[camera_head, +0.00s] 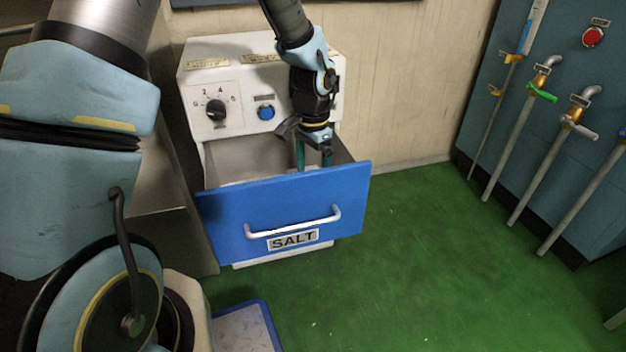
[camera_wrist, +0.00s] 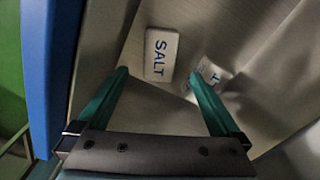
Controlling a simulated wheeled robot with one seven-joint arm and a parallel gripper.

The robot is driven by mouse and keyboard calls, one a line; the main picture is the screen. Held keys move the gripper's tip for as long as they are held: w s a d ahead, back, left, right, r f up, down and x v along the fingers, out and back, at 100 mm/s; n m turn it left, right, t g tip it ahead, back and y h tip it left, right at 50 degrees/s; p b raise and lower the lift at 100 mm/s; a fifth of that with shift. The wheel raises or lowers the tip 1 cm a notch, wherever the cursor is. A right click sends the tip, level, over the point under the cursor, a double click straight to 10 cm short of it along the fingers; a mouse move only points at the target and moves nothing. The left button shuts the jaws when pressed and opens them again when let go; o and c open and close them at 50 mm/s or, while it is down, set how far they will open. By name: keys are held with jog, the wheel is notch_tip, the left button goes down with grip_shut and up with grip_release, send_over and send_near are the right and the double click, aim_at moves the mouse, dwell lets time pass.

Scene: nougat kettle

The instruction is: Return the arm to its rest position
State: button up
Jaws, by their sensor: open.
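My gripper (camera_head: 314,160) is over the open blue drawer labelled SALT (camera_head: 226,236), with its fingers pointing down into it. In the wrist view my gripper (camera_wrist: 158,85) is open, its two green fingers spread wide with nothing between them. A white block marked SALT (camera_wrist: 161,54) lies on the drawer floor beyond the fingertips. A second white lettered block (camera_wrist: 211,76) lies to its right, partly hidden by the right finger. In the head view the drawer front hides the blocks.
The drawer extends from a white unit with a black dial (camera_head: 215,109) and a blue button (camera_head: 266,112). Pipes with a green-handled tap (camera_head: 541,93) and a red button (camera_head: 593,37) are on the right cabinet. A blue-edged tray (camera_head: 264,312) is low in front. Green floor is open to the right.

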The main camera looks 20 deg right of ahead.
jog(key=shift+r, duration=1)
jog(key=shift+r+p, duration=0.1)
jog(key=shift+p, duration=0.25)
